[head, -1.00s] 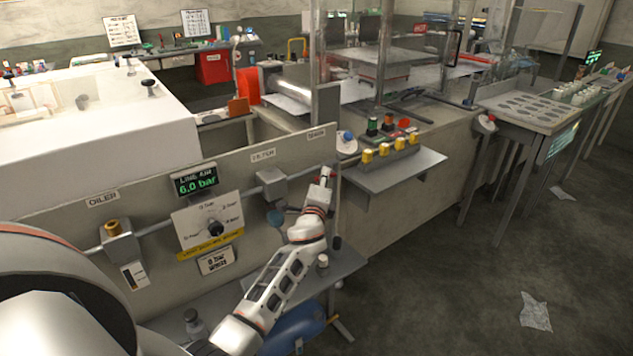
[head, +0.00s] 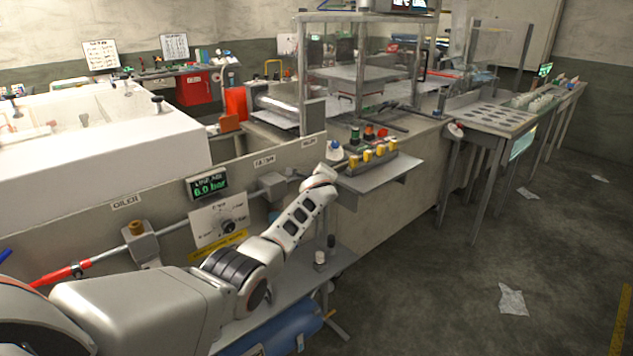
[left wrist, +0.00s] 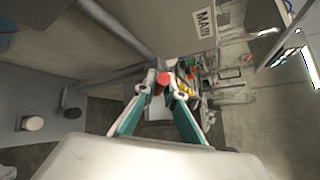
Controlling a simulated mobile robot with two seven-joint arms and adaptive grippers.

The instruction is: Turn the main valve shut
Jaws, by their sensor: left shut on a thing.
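The main valve's red handle (left wrist: 163,79) shows between my left fingertips in the left wrist view, near a panel label that begins "MAI" (left wrist: 204,20). My left gripper (left wrist: 165,91) has its two teal fingers closed in on that handle, one on each side. In the head view my left arm reaches from the lower left to the right end of the grey panel (head: 160,240), below the label (head: 309,142). My wrist hides the valve and the fingers there. A line-air display (head: 208,187) reads 6.0 bar. My right gripper is not in view.
A shelf with yellow buttons (head: 385,180) juts out right of my left wrist. A small bench (head: 335,262) stands below. The floor (head: 440,290) on the right is mostly clear.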

